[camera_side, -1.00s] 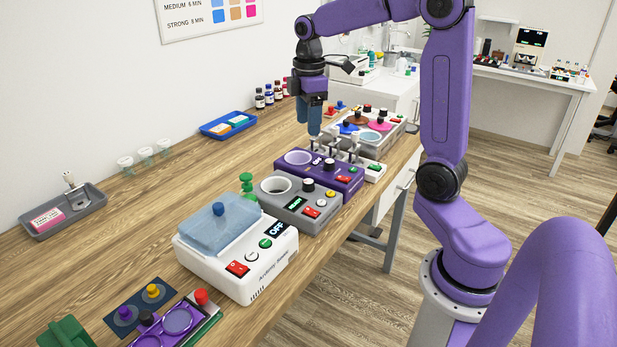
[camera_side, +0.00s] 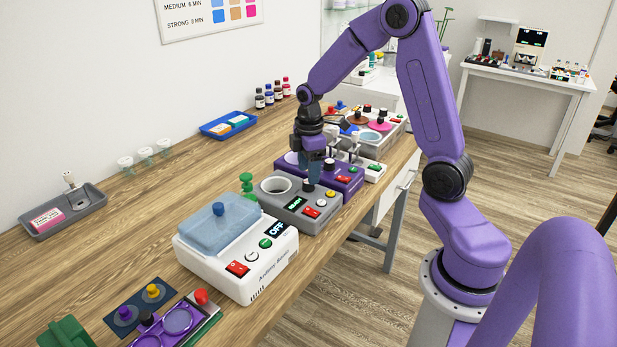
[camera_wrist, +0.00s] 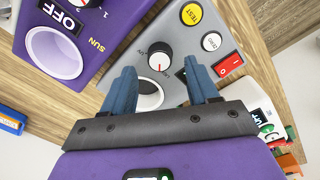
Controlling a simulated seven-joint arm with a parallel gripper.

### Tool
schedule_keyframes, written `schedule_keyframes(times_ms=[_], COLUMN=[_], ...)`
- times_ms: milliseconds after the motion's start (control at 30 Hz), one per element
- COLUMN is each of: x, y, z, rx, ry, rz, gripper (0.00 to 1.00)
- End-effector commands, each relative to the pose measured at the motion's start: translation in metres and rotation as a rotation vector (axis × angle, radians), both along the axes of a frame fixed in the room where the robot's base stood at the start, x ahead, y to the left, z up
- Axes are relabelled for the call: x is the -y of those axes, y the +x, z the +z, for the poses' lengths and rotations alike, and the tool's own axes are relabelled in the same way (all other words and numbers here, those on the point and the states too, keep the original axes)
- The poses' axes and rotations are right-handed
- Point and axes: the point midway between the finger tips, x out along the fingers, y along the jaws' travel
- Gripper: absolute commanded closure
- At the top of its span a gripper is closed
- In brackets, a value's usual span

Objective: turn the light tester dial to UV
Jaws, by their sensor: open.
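The grey box (camera_side: 285,211), which I take for the light tester, stands in the row on the bench. Its dial (camera_wrist: 160,56) has a white top, a black rim and a small red mark; it also shows in the side view (camera_side: 308,187). Small lettering beside the dial looks like UV, but is hard to read. My gripper (camera_wrist: 161,68) is open and empty, with one blue finger on either side of the dial in the wrist view. In the side view my gripper (camera_side: 313,182) points down just over the dial; I cannot tell if it touches.
A purple box (camera_wrist: 108,28) with an OFF display stands close beside the grey box. A red switch (camera_wrist: 228,64) and a yellow button (camera_wrist: 191,14) sit near the dial. A white box (camera_side: 240,250) with a blue-grey lid stands on the near side.

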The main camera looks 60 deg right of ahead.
Motion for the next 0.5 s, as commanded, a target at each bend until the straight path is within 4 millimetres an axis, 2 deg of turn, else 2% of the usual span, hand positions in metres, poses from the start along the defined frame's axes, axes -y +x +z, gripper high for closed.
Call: schedule_keyframes(times_ms=[33,200,500], x=[0.0,0.001,0.001], y=[-0.001,0.0,0.001], z=[-0.009,-0.025,-0.031], rx=[-0.005,-0.002,0.0], ry=[0.0,0.0,0.0], rz=[-0.001,0.0,0.0], gripper=[0.41,0.41,0.41])
